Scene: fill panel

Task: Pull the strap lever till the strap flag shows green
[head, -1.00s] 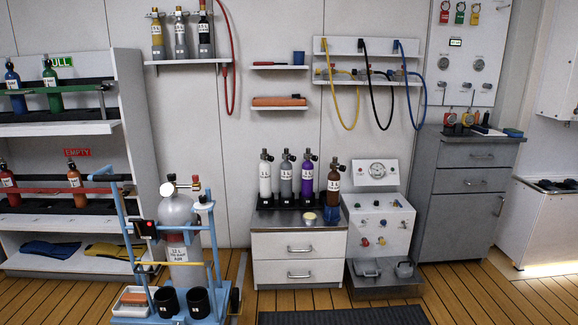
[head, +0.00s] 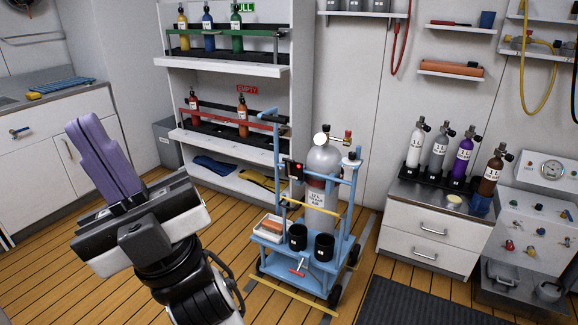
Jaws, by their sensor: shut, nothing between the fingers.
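A blue trolley (head: 272,238) stands on the plank floor in the middle of the view and holds a large grey cylinder (head: 323,160) upright. A small black box with a red face (head: 298,168) sits on the trolley's left post beside the cylinder; it looks like the strap flag and shows red, not green. I cannot make out the strap lever for certain at this size. My gripper (head: 82,128), with purple fingers, is raised at the left, well apart from the trolley. Its fingers are shut and empty.
A drawer cabinet (head: 425,232) with small cylinders is to the right. Bare floor lies between my gripper and the trolley.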

